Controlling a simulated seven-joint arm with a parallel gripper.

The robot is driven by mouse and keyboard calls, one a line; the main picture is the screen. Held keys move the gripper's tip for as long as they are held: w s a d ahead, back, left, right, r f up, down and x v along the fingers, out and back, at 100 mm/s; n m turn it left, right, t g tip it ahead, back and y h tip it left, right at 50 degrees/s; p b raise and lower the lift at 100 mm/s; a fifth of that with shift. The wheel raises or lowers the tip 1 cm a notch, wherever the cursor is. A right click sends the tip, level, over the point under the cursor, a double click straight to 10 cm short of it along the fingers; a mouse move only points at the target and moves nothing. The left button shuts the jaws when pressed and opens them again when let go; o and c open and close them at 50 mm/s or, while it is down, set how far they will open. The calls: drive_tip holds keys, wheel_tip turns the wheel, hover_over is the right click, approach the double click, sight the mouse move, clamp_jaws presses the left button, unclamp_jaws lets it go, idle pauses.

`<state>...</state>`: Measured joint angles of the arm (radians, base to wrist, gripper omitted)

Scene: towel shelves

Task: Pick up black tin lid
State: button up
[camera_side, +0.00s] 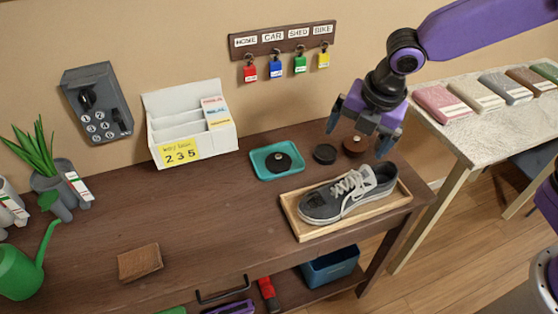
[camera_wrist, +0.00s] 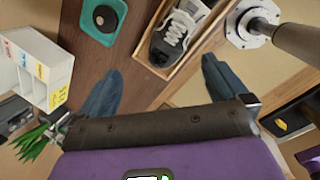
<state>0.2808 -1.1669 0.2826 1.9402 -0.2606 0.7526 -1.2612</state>
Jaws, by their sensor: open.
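A round black piece with a small raised middle (camera_side: 278,162) lies on a teal tray (camera_side: 257,164); it also shows at the top of the wrist view (camera_wrist: 104,18).
A white card rack (camera_side: 190,130) stands to the left, and padlocks hang on a wall rack (camera_side: 283,38) behind. The bench middle is clear around a brown piece (camera_side: 139,262).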

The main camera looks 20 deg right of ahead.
drive_tip(key=w+a+f+n+t, duration=0.1)
drive_tip(key=w+a+f+n, duration=0.3)
drive_tip(key=w, duration=0.3)
drive_tip(key=w+a+f+n+t, duration=0.1)
drive_tip(key=w+a+f+n, duration=0.1)
drive_tip(key=w+a+n, duration=0.3)
approach(279, 157)
drive_tip(key=shift+n, duration=0.3)
drive_tip(key=x, duration=0.5)
drive_tip(key=shift+w+d+r, duration=0.15)
drive_tip(key=shift+w+d, duration=0.1)
drive_tip(key=shift+w, duration=0.05)
drive_tip(key=shift+s+x, duration=0.15)
drive_tip(key=shift+x, duration=1.15)
drive_tip(key=shift+s+x, duration=0.2)
drive_tip(key=shift+x, duration=1.05)
drive_tip(key=shift+a, duration=0.2)
drive_tip(key=c, duration=0.9)
